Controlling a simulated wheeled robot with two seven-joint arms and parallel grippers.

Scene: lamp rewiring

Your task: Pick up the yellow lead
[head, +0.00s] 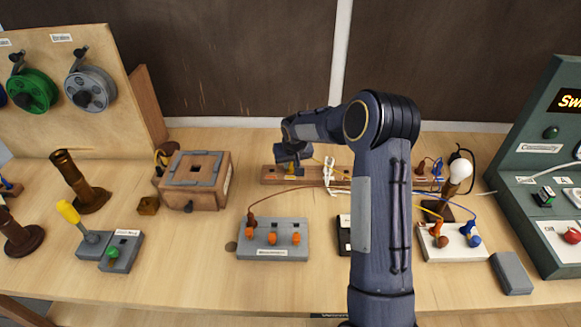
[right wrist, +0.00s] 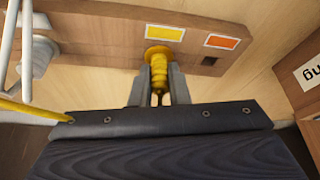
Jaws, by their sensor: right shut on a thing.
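The yellow lead's ribbed plug (right wrist: 159,68) is between the two grey fingers of my right gripper (right wrist: 160,84) in the right wrist view. The fingers are shut on it. The plug's round collar lies against the wooden rail (right wrist: 110,25), or just in front of it; I cannot tell if it is seated. A yellow cable (right wrist: 36,112) shows at the left of that view. In the head view, my right gripper (head: 291,165) is at the left part of the wooden rail (head: 271,176), largely hiding the plug. My left gripper is not in view.
A wooden box (head: 195,180) stands left of the rail. A grey block with orange terminals (head: 273,240) is in front. A lamp bulb (head: 460,171) and a white terminal block (head: 450,242) stand right. White cables (right wrist: 28,55) hang beside the gripper.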

